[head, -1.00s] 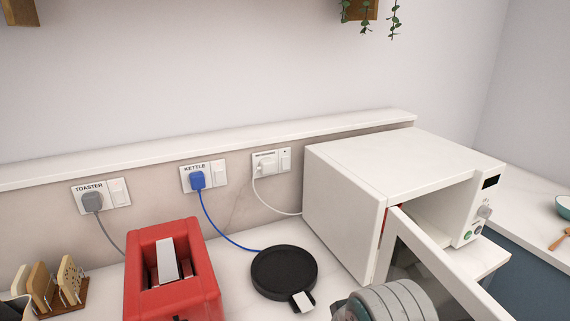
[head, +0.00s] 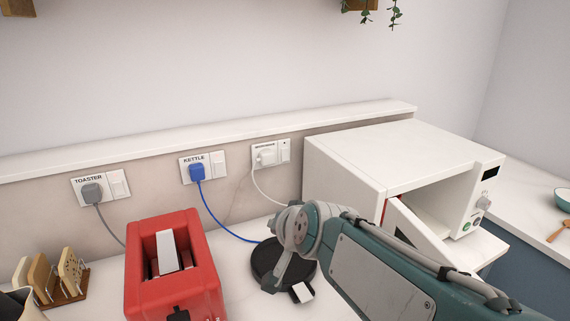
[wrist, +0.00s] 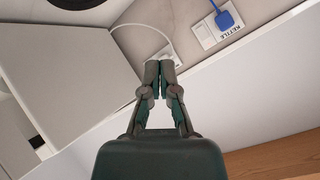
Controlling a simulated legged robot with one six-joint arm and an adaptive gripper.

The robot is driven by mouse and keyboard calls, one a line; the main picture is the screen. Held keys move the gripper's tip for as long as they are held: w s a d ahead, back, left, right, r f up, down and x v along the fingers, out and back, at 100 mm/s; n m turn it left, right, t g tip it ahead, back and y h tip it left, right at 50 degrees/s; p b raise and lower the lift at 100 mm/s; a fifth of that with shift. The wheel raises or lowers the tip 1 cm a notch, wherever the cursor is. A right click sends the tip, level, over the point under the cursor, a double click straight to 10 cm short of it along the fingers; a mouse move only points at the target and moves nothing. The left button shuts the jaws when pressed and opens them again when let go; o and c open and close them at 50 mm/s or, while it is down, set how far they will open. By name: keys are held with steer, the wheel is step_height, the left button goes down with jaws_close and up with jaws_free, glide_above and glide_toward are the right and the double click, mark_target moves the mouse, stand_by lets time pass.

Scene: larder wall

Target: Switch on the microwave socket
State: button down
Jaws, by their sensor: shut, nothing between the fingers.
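The microwave socket (head: 271,147) is a white double plate on the wall, just left of the microwave. A white plug with a white cable (head: 262,188) sits in its left half. Its switch (head: 285,151) is on the right half; whether it is on or off I cannot tell. In the wrist view my gripper (wrist: 159,68) is shut and empty, fingertips together. They point toward the wall near the white cable (wrist: 148,27) and cover most of the microwave socket. In the head view my arm stands in front of the counter, and the fingertips are not clear.
The white microwave (head: 405,165) has its door (head: 415,232) open. The kettle socket (head: 218,164) with a blue plug and the toaster socket (head: 117,184) with a grey plug are to the left. A red toaster (head: 150,250) and black kettle base (head: 262,265) stand on the counter. A ledge (head: 220,133) runs above.

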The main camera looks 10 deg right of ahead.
steer(key=w+r+m+t+h, duration=0.3)
steer(key=w+m, duration=0.5)
steer(key=w, duration=0.6)
steer(key=w+d+f+m+h, duration=0.5)
steer(key=w+f+m+h, duration=0.2)
steer(key=m, duration=0.3)
steer(key=shift+w+f+m+h, duration=0.15)
steer(key=shift+w+m+h, duration=0.15)
steer(key=shift+w+h, duration=0.5)
steer(key=shift+d, duration=0.15)
glide_toward(288, 160)
steer(key=d+r+x, duration=0.1)
steer(key=x, duration=0.5)
steer(key=shift+w+a+f, duration=0.25)
steer(key=shift+w+f, duration=0.15)
steer(key=shift+f, duration=0.1)
steer(key=shift+w, duration=0.1)
